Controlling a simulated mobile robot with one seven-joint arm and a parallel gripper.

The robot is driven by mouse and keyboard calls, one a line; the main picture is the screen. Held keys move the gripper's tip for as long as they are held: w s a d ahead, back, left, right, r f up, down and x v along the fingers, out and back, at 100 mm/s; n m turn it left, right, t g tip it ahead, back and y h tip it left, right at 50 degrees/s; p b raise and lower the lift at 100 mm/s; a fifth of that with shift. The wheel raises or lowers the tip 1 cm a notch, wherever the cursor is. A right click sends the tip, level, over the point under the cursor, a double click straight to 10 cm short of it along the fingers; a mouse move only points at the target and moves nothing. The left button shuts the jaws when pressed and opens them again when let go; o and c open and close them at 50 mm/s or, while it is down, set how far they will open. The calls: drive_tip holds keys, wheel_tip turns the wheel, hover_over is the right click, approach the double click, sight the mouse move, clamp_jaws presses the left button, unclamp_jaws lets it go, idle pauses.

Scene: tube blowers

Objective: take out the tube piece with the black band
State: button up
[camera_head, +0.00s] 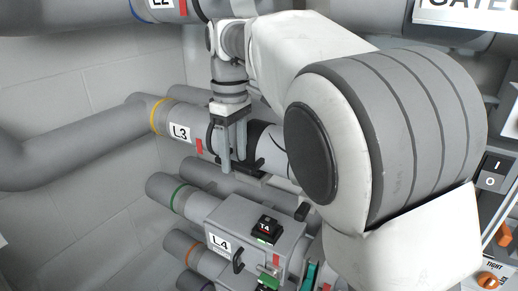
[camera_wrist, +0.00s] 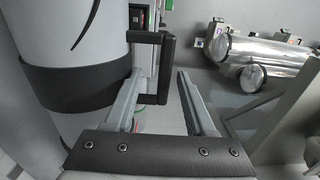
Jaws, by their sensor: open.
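The tube piece with the black band (camera_wrist: 72,88) fills the left of the wrist view; it is light grey, with a wide dark band around it. In the head view this tube piece (camera_head: 267,146) lies in the L3 line, partly hidden by my arm. A black bracket handle (camera_wrist: 168,68) stands out from its side. My gripper (camera_head: 233,158) is open at the tube. In the wrist view my gripper (camera_wrist: 160,75) has its left finger between tube and handle and its right finger outside the handle, with a gap. I cannot tell whether the left finger touches.
The L4 box (camera_head: 252,232) with a black T4 switch (camera_head: 267,228) sits below the gripper. The L2 pipe (camera_head: 165,10) runs above. A control panel (camera_head: 490,185) stands at the right. Shiny metal cylinders (camera_wrist: 268,55) show at the wrist view's upper right.

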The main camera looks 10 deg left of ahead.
sight(234, 169)
drive_tip(key=f, duration=0.5)
drive_tip(key=shift+s, duration=0.4)
drive_tip(key=shift+f, duration=0.45)
clamp_jaws()
drive_tip(key=shift+w, duration=0.1)
idle(0.6)
